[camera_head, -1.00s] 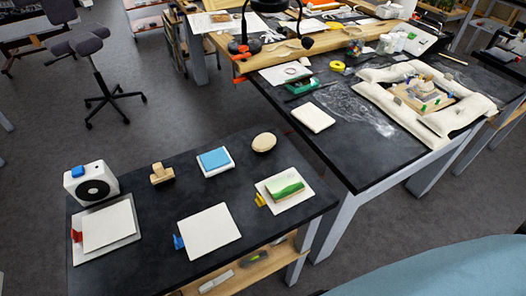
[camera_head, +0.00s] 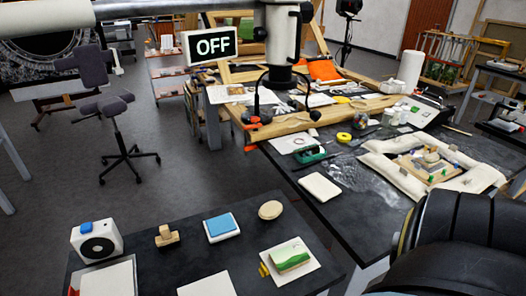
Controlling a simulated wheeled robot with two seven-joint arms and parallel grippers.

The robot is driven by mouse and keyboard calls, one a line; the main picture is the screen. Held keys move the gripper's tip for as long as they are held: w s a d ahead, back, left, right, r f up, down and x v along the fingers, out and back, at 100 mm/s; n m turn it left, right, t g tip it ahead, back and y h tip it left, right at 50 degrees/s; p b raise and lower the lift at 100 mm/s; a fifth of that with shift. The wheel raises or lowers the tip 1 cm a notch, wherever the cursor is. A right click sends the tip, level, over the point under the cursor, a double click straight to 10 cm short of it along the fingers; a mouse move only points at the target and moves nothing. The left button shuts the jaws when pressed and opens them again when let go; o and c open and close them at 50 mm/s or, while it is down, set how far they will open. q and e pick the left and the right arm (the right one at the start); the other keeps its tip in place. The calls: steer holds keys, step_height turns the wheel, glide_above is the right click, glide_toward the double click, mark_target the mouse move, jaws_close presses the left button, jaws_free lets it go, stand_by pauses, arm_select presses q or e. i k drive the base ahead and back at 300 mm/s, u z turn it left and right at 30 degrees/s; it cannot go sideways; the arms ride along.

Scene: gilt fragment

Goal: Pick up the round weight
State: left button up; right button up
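A round, flat beige disc (camera_head: 271,210) lies near the back edge of the dark near table (camera_head: 222,254); it looks like the round weight, though its material cannot be told. It lies flat, with bare tabletop around it and nothing on it. To its left is a blue pad on a white block (camera_head: 221,227). Below it is a green-and-white block (camera_head: 290,257) on a white tile. A large dark ribbed shape fills the lower right corner.
A small wooden block (camera_head: 166,236) and a white box with a black dial (camera_head: 96,242) stand at the left. A white cushion ring (camera_head: 385,170) lies at right.

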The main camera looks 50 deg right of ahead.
mark_target(271, 209)
steer(key=k, duration=0.8)
steer(key=z, duration=0.9)
steer(key=i, duration=0.5)
